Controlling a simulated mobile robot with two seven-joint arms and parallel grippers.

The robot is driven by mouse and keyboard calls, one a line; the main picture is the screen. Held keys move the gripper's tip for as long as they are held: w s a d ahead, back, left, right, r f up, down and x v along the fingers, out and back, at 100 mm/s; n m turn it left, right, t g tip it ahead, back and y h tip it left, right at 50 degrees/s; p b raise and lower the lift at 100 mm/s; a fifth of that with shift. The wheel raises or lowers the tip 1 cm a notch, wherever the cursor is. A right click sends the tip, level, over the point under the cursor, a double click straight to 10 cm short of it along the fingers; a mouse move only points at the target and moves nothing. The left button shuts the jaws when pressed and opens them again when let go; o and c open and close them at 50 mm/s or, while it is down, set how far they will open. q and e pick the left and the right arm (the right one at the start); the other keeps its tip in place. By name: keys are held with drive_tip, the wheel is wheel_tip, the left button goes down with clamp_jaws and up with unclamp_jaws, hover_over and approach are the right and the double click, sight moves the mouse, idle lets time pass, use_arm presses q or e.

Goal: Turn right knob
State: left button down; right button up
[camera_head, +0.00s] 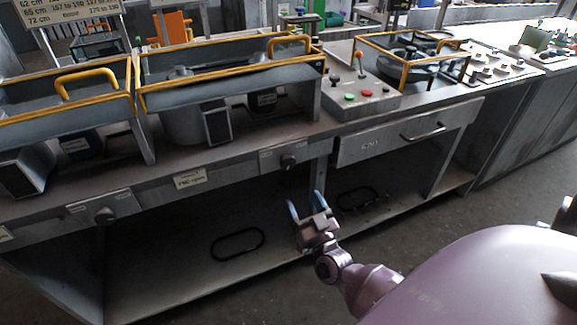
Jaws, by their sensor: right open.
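The right knob (288,162) is a dark round knob on a grey plate on the bench's front edge, right of centre. A similar left knob (105,215) sits further left on the same edge. My right gripper (307,205) reaches in from the lower right. Its two blue-tipped fingers are spread and empty. In the picture it is just below and right of the right knob, apart from it. My left gripper is not in view.
The long grey bench has yellow-framed blower housings (230,75) on top. A control box with buttons (362,98) and a closed drawer (400,143) are to the right. A lower shelf (180,275) holds dark loops (237,243). The bench front around the right knob is clear.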

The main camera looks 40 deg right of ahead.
sight(289, 165)
drive_tip(key=shift+h, duration=0.4)
drive_tip(key=x, duration=1)
drive_tip(key=shift+w+d+r, duration=0.2)
drive_tip(key=shift+d+r, duration=0.05)
drive_tip(key=shift+r, duration=0.3)
drive_tip(key=c, duration=0.9)
drive_tip(key=shift+m, duration=0.3)
